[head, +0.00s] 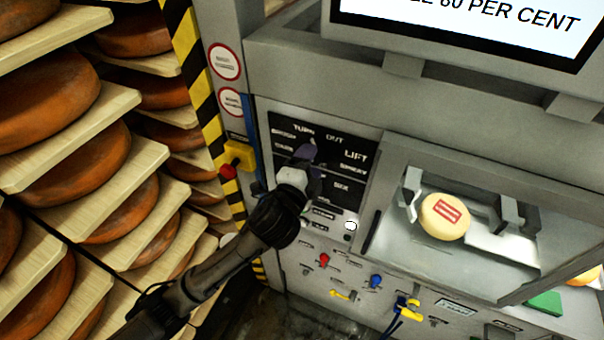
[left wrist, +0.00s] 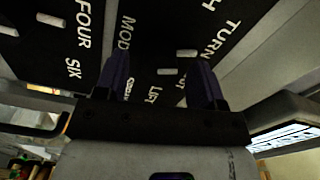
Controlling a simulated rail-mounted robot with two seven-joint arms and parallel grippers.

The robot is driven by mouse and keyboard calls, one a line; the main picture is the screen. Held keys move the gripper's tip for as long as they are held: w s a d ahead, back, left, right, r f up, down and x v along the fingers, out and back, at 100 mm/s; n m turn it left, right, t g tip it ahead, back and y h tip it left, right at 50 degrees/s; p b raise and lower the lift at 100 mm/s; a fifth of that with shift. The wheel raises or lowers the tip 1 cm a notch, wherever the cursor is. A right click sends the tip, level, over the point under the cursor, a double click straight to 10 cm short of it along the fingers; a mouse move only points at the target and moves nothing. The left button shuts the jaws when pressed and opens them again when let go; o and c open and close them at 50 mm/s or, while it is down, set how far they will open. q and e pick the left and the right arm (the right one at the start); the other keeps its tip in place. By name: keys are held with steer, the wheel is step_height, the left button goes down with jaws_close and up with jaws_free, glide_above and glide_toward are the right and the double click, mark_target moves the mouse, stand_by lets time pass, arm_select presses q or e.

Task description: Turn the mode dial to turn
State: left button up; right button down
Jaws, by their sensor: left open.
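The black dial panel (head: 350,183) is on the grey machine front, with white labels including TURN, OUT and LIFT. My left gripper (head: 308,160) is in front of its upper part and covers the middle of the labels, so I cannot make out the mode dial or its setting. In the left wrist view my left gripper (left wrist: 158,78) has its two dark fingers apart, pointing at the black panel (left wrist: 145,50). MODE, TURN and LIFT show there. I cannot tell whether the fingers touch anything. My right gripper is not in view.
Shelves of cheese wheels (head: 60,160) stand close on the left. A yellow box with a red button (head: 228,171) is beside the panel. Below are a red knob (head: 323,260) and a blue knob (head: 376,281). A pale cheese (head: 444,216) sits in the bay at right.

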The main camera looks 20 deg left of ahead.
arm_select(q)
steer(key=s+b, duration=0.1)
steer(key=s, duration=1.2)
steer(key=shift+s+b, duration=0.3)
steer(key=shift+b, duration=0.1)
steer(key=s+a+f+n+g, duration=0.2)
steer(key=s+f+n+g, duration=0.35)
steer(key=f, duration=0.45)
steer(key=s+a+f+n+g, duration=0.2)
steer(key=s+f+n+g, duration=0.4)
steer(key=f, duration=0.4)
steer(key=s+f+n+g, duration=0.2)
steer(key=s+f+g, duration=0.1)
steer(key=s+f, duration=0.75)
steer(key=w+r+p+v, duration=0.1)
steer(key=w+p+v, duration=0.1)
steer(key=p+v, duration=1.2)
steer(key=shift+w+r, duration=0.15)
steer(key=shift+r, duration=0.55)
